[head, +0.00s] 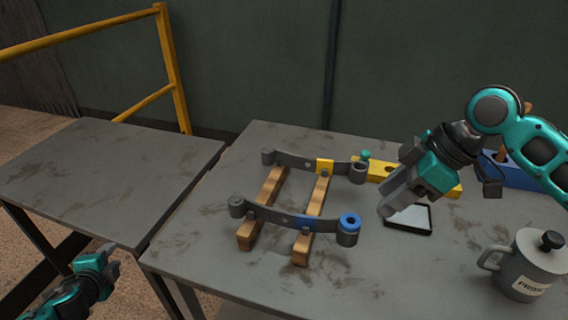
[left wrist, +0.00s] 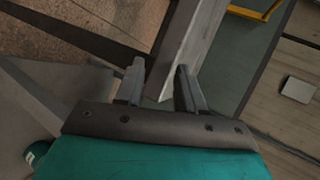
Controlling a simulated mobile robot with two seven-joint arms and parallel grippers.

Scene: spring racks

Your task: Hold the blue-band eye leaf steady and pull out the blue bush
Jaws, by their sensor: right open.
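The blue-band leaf (head: 275,216) is a dark curved spring with an eye at each end, lying across two wooden bars on the grey table. A blue band (head: 308,223) marks it near its right end. The blue bush (head: 350,219) sits in its right eye, with its ring showing on top. My right gripper (head: 386,208) is open and empty, above the table to the right of that eye. My left gripper (head: 112,256) is low at the left, apart from the leaf; in the left wrist view (left wrist: 160,72) its fingers are spread with nothing between them.
Behind lies a yellow-band leaf (head: 295,160) on the same wooden bars (head: 303,245). A yellow block (head: 378,172), a dark-rimmed tray (head: 428,221), a blue block (head: 522,178) and a grey lidded pot (head: 525,268) stand right. A second table (head: 110,175) stands left, with a yellow rail (head: 85,40).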

